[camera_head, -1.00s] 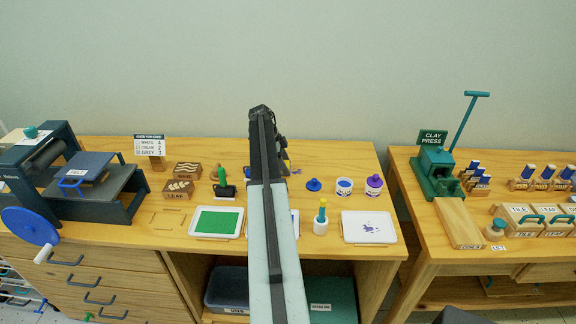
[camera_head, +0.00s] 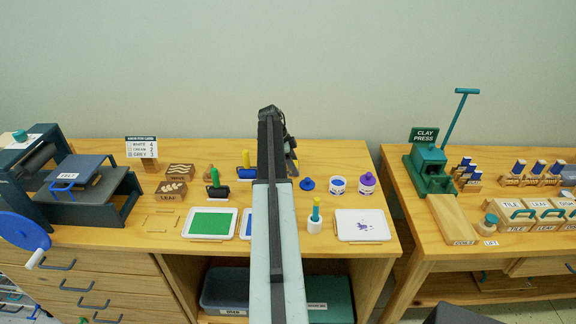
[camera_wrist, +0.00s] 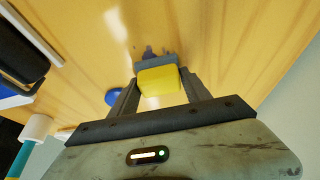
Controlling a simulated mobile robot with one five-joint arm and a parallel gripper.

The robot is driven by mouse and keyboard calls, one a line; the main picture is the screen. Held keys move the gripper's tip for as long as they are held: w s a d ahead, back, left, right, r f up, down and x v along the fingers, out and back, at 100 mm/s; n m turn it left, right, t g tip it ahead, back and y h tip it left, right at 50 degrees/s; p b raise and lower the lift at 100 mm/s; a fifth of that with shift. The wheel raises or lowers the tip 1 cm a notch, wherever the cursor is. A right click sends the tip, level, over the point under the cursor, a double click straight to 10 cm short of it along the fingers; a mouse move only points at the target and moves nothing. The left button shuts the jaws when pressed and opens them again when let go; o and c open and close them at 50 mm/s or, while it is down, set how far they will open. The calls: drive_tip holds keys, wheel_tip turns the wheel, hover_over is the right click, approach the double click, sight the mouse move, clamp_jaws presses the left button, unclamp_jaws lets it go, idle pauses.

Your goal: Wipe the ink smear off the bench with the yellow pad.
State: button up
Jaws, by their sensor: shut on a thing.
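The yellow pad (camera_wrist: 158,81) is held between the two fingers of my gripper (camera_wrist: 157,88) in the wrist view. A dark grey-blue ink smear (camera_wrist: 149,52) shows on the wood just beyond the pad's far edge. I cannot tell whether the pad touches the bench. In the head view my arm covers the smear and most of the pad, with the end of my gripper (camera_head: 290,165) over the rear of the bench (camera_head: 330,152).
A blue lid (camera_head: 307,184), a blue ink jar (camera_head: 338,185) and a purple-lidded jar (camera_head: 367,182) stand right of my arm. A yellow-handled roller (camera_head: 246,164) and a green-handled roller (camera_head: 216,184) stand left. A white tray (camera_head: 342,237) lies in front.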

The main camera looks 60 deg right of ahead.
drive_tip(key=shift+s+d, duration=0.2)
drive_tip(key=shift+s, duration=0.15)
drive_tip(key=shift+a+f, duration=0.1)
drive_tip(key=shift+f, duration=0.1)
drive_tip(key=shift+r, duration=0.1)
drive_tip(key=shift+c, duration=0.5)
drive_tip(key=shift+w+a+r, duration=0.1)
drive_tip(key=shift+w+a, duration=0.4)
drive_tip(key=shift+w, duration=0.55)
drive_tip(key=shift+w+a, duration=0.5)
drive_tip(key=shift+w, duration=0.55)
drive_tip(key=shift+w+a+r, duration=0.1)
drive_tip(key=shift+w+a, duration=0.4)
drive_tip(key=shift+w, duration=0.55)
drive_tip(key=shift+f, duration=0.3)
drive_tip(key=shift+r, duration=0.15)
drive_tip(key=shift+s+d, duration=0.4)
drive_tip(key=shift+s, duration=0.4)
drive_tip(key=shift+s+d, duration=0.4)
drive_tip(key=shift+s, duration=0.4)
drive_tip(key=shift+s+d, duration=0.35)
drive_tip(key=shift+s, duration=0.45)
drive_tip(key=shift+s+d, duration=0.35)
drive_tip(key=shift+s, duration=0.45)
